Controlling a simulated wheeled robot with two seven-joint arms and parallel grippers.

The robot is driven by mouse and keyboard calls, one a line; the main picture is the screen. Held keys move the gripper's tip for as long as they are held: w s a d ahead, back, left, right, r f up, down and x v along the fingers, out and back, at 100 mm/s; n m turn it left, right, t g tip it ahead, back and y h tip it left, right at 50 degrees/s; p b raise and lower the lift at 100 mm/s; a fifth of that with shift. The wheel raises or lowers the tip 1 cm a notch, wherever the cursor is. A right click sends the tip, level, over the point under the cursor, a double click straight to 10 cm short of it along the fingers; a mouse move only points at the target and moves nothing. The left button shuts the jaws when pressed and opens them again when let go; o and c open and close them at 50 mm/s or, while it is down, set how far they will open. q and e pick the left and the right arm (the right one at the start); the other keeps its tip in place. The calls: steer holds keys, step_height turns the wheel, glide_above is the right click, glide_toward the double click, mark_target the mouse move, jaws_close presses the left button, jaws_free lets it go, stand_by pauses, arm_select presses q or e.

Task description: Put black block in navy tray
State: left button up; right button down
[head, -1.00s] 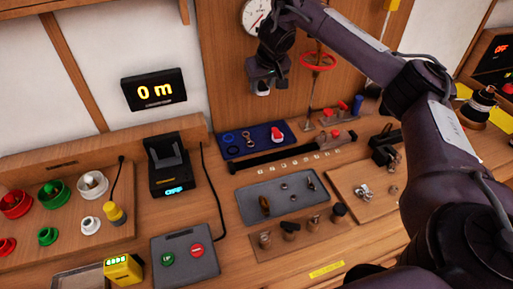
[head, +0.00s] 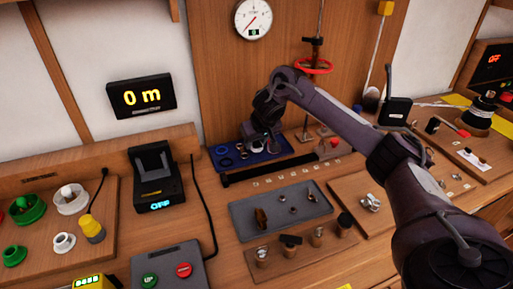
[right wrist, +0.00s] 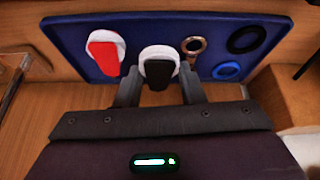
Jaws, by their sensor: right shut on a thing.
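The navy tray (head: 290,148) lies at the back of the bench, below the wooden wall panel. My right gripper (head: 260,143) is low over it in the head view. In the right wrist view, my right gripper (right wrist: 160,85) is shut on the black block (right wrist: 158,73), which has a white rounded part around it. The block overlaps the near edge of the navy tray (right wrist: 75,35) there; I cannot tell whether it touches the tray. In the head view my gripper mostly hides the block. My left gripper is not in view.
The tray holds a red-and-white piece (right wrist: 105,52), a brass ring (right wrist: 193,45), a black ring (right wrist: 246,40) and a blue ring (right wrist: 227,71). A grey tray (head: 250,228) lies nearer. A red handwheel (head: 314,66) stands behind, right of my gripper.

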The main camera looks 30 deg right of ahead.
mark_target(258, 148)
step_height(258, 148, down, 2)
steer(key=shift+f, duration=0.1)
steer(key=shift+f, duration=0.15)
steer(key=shift+s+a+f, duration=0.1)
steer(key=shift+s+f, duration=0.2)
steer(key=shift+f, duration=0.15)
steer(key=c, duration=0.9)
jaws_free()
steer(key=shift+s+f, duration=0.1)
steer(key=shift+c, duration=0.2)
steer(key=shift+r, duration=0.45)
steer(key=v, duration=0.3)
steer(key=w+v, duration=0.1)
steer(key=v, duration=0.1)
steer(key=shift+r+p, duration=0.25)
steer(key=shift+p, duration=0.05)
steer(key=p+v, duration=0.4)
steer(key=v, duration=0.3)
steer(key=shift+s, duration=0.15)
